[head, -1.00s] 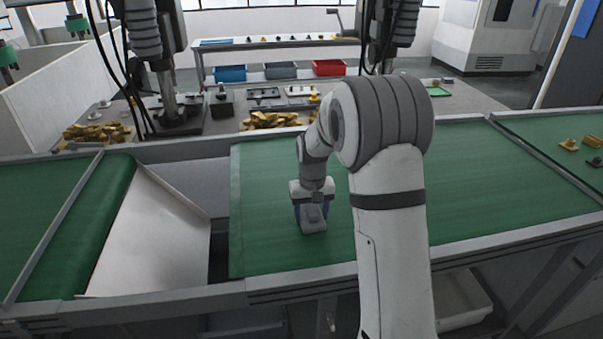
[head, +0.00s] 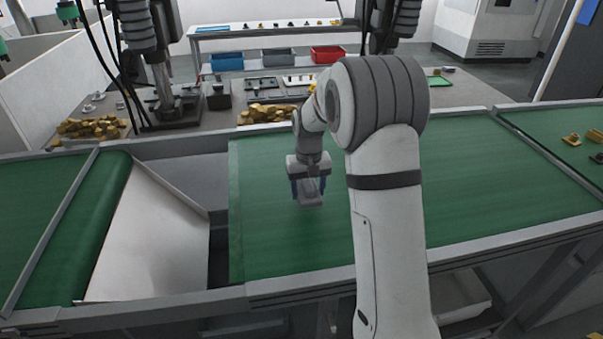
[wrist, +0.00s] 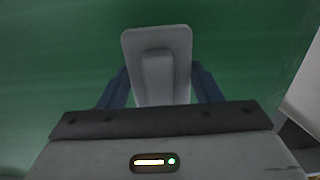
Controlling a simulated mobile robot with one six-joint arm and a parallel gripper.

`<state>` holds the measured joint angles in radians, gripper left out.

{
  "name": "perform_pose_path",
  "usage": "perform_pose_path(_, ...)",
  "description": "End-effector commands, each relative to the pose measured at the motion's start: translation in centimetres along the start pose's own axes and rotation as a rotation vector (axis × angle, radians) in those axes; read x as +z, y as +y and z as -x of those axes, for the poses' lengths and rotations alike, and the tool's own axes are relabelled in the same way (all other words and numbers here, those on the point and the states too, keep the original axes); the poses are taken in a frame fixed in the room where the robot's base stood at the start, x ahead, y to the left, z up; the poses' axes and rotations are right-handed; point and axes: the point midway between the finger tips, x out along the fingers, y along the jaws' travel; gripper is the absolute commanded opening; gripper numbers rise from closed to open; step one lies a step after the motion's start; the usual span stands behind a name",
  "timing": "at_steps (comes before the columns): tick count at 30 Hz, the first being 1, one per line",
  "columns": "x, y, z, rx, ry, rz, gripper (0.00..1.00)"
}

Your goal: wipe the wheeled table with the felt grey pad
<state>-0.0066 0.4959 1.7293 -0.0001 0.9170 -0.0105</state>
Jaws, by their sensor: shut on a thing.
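The felt grey pad (head: 311,201) is between the blue fingers of my gripper (head: 308,190), over the left part of a green belt-like surface (head: 470,180). In the wrist view the pad (wrist: 157,45) shows as a rounded grey plate with a raised grip, and my gripper (wrist: 160,85) is shut on that grip. Green fills the view beneath the pad. I cannot tell whether the pad touches the surface. No wheels show under the green surface, so I cannot tell which thing is the wheeled table.
A sloped metal chute (head: 150,240) and a gap lie left of the green surface. Brass-coloured parts (head: 268,113) lie on a grey bench behind it. Small parts (head: 572,139) sit at the far right. The green surface around the pad is clear.

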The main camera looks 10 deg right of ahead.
Motion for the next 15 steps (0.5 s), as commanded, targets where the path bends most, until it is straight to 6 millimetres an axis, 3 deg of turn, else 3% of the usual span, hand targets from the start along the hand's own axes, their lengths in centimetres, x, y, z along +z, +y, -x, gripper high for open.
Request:
perform_pose_path(9,0.0,0.1,3.2,0.0,0.002,-0.001,0.37)
perform_pose_path(15,0.0,0.1,4.0,0.0,0.0,-0.002,0.37)
